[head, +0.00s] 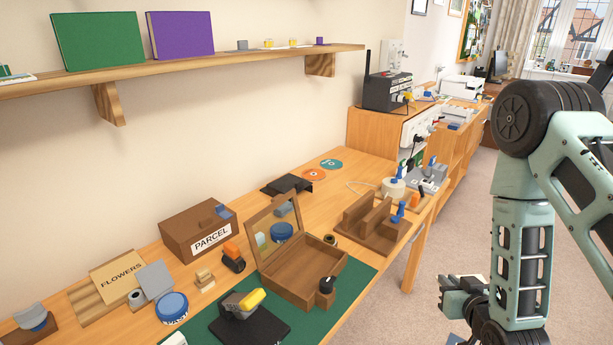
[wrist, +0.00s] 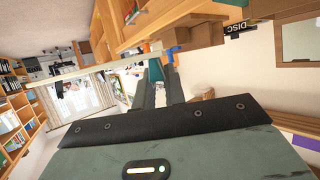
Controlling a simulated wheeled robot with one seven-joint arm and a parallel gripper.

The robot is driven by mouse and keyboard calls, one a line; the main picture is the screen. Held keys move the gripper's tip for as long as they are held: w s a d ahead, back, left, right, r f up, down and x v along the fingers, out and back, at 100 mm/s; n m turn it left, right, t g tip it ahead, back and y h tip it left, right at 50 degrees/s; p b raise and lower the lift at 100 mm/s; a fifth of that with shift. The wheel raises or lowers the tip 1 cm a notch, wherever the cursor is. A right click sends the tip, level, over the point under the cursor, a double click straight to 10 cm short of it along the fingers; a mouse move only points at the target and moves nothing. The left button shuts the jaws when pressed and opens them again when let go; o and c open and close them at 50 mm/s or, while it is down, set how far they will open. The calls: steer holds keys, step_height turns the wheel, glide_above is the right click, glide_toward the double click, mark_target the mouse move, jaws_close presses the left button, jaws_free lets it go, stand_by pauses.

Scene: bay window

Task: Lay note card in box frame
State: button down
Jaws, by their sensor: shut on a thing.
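The box frame (head: 287,291) is a brown wooden box on the green mat, with its glazed lid (head: 250,238) standing open at the back. Its visible inside looks empty. My gripper (head: 462,291) is to the right of the table, over the floor and well apart from the box frame. In the wrist view my gripper (wrist: 157,93) has its fingers close together on something small. A teal piece (wrist: 155,71) shows between the fingertips. I cannot tell whether it belongs to the held thing, and I cannot make out the note card for certain.
A wooden slotted rack (head: 368,232) stands right of the box frame, and a dark stamp (head: 326,287) is by its front corner. A black block with a yellow-handled tool (head: 249,300), a parcel box (head: 199,230) and a FLOWERS card (head: 118,269) crowd the left. Carpet (head: 420,310) beside the table is open.

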steer(key=shift+a, duration=0.15)
steer(key=s+a+f+n+g+y+b, duration=0.1)
steer(key=s+a+n+y, duration=0.2)
steer(key=s+a, duration=0.3)
steer(key=s+a+f+n+g+y+b, duration=0.1)
steer(key=s+a, duration=0.6)
steer(key=a, duration=0.9)
steer(key=s+a+f+n+g+y+b, duration=0.2)
steer(key=s+a+n+y, duration=0.4)
steer(key=a, duration=0.6)
steer(key=shift+s+f+g, duration=0.2)
steer(key=shift+f+g, duration=0.15)
steer(key=shift+g, duration=0.05)
